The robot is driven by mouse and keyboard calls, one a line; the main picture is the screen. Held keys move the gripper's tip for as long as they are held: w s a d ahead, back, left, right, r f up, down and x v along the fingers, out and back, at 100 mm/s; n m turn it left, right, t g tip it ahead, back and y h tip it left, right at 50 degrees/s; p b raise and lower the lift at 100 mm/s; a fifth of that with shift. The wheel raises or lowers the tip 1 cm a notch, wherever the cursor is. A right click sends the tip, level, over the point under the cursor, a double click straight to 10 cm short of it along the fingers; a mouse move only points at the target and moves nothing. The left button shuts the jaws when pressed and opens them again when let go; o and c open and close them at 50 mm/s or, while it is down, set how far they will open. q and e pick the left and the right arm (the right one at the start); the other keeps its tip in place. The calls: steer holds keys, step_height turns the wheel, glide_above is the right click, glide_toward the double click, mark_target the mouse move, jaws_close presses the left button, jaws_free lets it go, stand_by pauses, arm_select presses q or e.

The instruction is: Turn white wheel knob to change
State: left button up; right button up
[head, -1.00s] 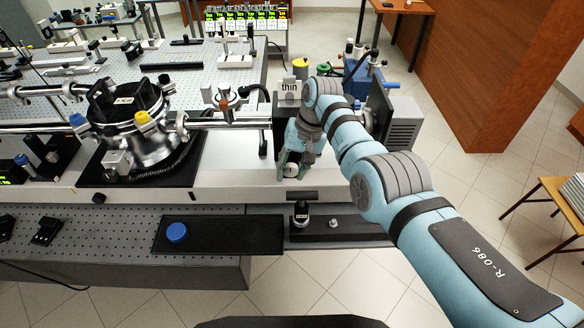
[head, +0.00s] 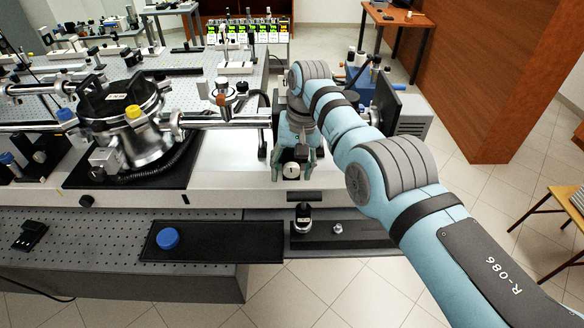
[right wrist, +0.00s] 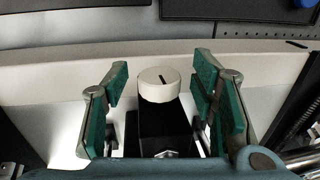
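The white wheel knob (right wrist: 160,84) is round with a dark pointer line and sits on top of a black block (right wrist: 165,125) in the right wrist view. In the head view the knob (head: 291,169) shows below my right wrist. My right gripper (right wrist: 162,88) is open, with one green-padded finger on each side of the knob and a clear gap on both sides. In the head view my right gripper (head: 292,165) straddles the knob. My left gripper is not in view.
A metal vacuum chamber (head: 130,125) stands to the left on the optical table. A dark monitor (head: 386,100) stands right of my arm.

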step_height(320, 180, up, 8)
steer(key=d, duration=0.1)
steer(key=shift+f, duration=0.25)
steer(key=shift+s, duration=0.1)
